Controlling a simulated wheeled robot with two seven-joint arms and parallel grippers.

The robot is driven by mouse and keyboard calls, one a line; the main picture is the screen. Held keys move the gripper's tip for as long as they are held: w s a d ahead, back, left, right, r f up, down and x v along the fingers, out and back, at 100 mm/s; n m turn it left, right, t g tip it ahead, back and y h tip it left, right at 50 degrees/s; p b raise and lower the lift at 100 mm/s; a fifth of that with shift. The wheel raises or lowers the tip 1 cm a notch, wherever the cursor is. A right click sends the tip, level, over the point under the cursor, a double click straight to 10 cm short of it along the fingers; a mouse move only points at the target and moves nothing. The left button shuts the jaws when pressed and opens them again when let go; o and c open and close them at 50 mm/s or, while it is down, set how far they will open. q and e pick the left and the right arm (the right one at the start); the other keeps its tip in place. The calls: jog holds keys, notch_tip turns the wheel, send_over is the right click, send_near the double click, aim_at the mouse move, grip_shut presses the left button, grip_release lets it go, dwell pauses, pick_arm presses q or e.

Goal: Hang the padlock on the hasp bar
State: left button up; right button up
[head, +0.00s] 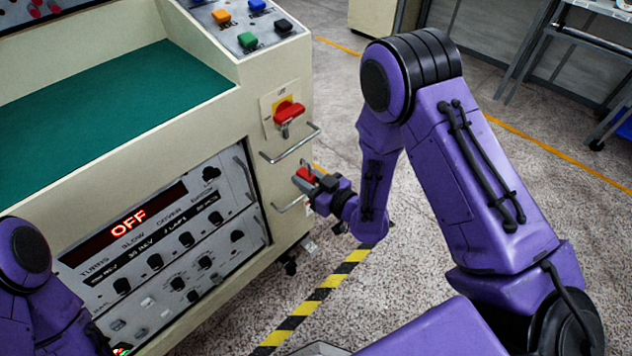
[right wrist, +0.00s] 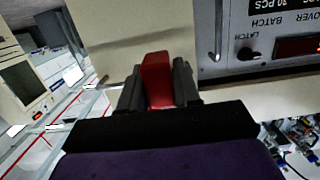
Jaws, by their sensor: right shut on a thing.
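A red padlock (head: 305,175) is held in my right gripper (head: 313,182), whose jaws are shut on its body. In the right wrist view the red padlock body (right wrist: 157,80) shows between the two dark fingers (right wrist: 158,88); its shackle is not clear there. On the cream machine's corner is a red switch handle (head: 289,111) on a yellow plate, with a small grey metal piece below it. A thin metal bar (head: 291,146), which may be the hasp bar, sticks out under the switch. The padlock is below this bar and apart from it.
A second metal bar (head: 288,206) is lower on the machine, close to my right gripper. The control panel (head: 165,240) with an OFF display is to the left. Open floor (head: 350,290) with a striped line lies right of the machine.

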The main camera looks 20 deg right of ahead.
aim_at(298, 171)
jog(key=x, duration=0.3)
jog(key=shift+w+r, duration=0.2)
jog(key=shift+r, duration=0.1)
jog(key=x, duration=0.4)
jog(key=shift+f+b, duration=0.25)
jog(key=shift+b, duration=0.1)
jog(key=shift+f, duration=0.3)
jog(key=o, duration=1.1)
jog(key=shift+c, duration=0.2)
